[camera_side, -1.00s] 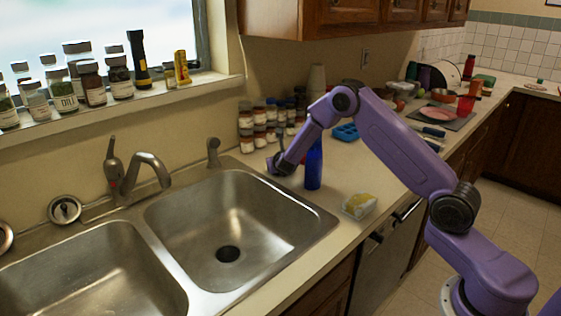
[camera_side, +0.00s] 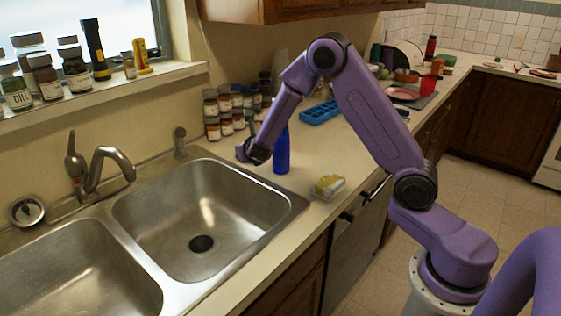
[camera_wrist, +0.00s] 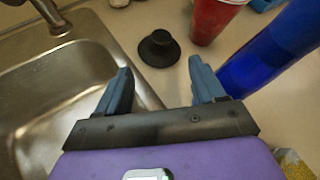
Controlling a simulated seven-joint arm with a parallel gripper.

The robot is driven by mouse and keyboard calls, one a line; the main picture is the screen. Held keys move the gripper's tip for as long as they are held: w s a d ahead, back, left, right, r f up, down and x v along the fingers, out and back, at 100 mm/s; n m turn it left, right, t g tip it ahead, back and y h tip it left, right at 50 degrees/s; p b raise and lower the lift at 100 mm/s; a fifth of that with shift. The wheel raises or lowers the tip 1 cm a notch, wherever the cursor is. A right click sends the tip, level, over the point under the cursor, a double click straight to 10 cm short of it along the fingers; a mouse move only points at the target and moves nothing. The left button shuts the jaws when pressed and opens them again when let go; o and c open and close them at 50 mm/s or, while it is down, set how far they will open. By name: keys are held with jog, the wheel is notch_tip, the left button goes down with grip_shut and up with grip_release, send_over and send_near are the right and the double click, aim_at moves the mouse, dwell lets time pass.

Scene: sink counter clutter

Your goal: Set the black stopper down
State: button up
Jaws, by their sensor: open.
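The black stopper (camera_wrist: 158,48) is in the wrist view, standing knob-up on the counter close to the sink's rim. My gripper (camera_wrist: 160,72) is open, with its two blue-grey fingers spread and nothing between them. The stopper shows just beyond the fingertips, apart from them. In the side view my gripper (camera_side: 250,154) is low over the counter between the sink and the blue bottle (camera_side: 282,150). I cannot make out the stopper in that view.
A red cup (camera_wrist: 210,20) stands close to the right of the stopper in the wrist view, with the blue bottle farther right. The sink (camera_side: 205,215) lies left. Several spice jars (camera_side: 228,112) stand behind. A sponge (camera_side: 328,186) lies near the front edge.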

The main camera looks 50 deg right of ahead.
jog(key=s+a+r+m+g+y, duration=0.1)
jog(key=s+m, duration=0.5)
jog(key=s, duration=0.8)
jog(key=s+a+r+m+g+y, duration=0.2)
jog(key=s+a+m+g+y, duration=0.2)
jog(key=s, duration=1)
jog(key=s+a+r+m+g+y, duration=0.1)
jog(key=s+a+m+g+y, duration=0.2)
jog(key=s, duration=1.1)
jog(key=a+m+g, duration=0.1)
jog(key=a+m, duration=0.2)
jog(key=m, duration=0.2)
jog(key=shift+s+a+r+m+g, duration=0.35)
jog(key=shift+a+r+m+g, duration=0.05)
